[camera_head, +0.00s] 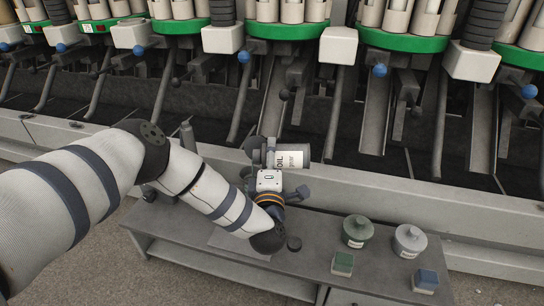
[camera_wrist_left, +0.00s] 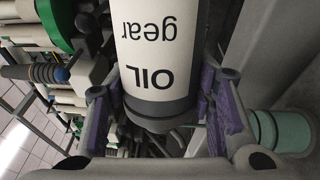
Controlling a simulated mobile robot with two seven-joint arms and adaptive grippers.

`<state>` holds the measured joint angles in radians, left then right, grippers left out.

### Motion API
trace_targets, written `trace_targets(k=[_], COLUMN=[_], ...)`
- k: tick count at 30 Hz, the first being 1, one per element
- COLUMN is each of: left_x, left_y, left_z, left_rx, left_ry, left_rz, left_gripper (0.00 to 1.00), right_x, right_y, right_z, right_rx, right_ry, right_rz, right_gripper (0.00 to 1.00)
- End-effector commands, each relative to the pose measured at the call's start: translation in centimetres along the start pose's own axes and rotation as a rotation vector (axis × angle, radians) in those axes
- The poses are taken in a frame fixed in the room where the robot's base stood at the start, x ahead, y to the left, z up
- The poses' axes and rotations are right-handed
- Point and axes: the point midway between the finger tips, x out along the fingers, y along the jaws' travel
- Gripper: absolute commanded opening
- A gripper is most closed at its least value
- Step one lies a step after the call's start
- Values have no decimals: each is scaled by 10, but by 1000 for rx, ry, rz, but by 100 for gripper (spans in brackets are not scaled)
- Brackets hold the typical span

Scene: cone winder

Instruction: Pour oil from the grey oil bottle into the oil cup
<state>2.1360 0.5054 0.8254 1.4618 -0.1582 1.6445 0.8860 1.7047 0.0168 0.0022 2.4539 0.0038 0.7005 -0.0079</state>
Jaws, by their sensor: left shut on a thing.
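The grey oil bottle (camera_head: 292,156), with a white "OIL gear" label, lies tipped well over, close to horizontal, in front of the machine. My left gripper (camera_head: 272,162) is shut on it. In the left wrist view the bottle (camera_wrist_left: 158,55) sits between the two fingers (camera_wrist_left: 165,108), its label upside down and its dark end towards the palm. The bottle's mouth is hidden. A pale teal cylinder (camera_wrist_left: 280,131) stands at the right of the wrist view; I cannot tell whether it is the oil cup. My right gripper is not in view.
The machine's grey beam (camera_head: 400,195) runs behind, below green-rimmed holders (camera_head: 405,40).

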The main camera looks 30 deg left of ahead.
Motion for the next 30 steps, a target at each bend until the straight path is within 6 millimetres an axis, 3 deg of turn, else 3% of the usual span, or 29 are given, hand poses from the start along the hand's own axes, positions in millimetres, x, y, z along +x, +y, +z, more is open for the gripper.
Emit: trace_targets(k=[10, 15, 20, 30], left_x=[0, 1, 1, 4], left_y=[5, 20, 23, 61], left_z=[1, 2, 4, 29], left_rx=[37, 342, 498, 1258], left_ry=[-3, -21, -30, -71], left_rz=[4, 10, 7, 12], left_gripper=[10, 10, 10, 10], right_x=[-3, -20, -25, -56], right_y=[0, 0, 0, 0], right_z=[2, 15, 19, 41], right_rx=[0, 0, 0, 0], right_ry=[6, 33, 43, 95], right_rz=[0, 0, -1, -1], right_gripper=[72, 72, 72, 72])
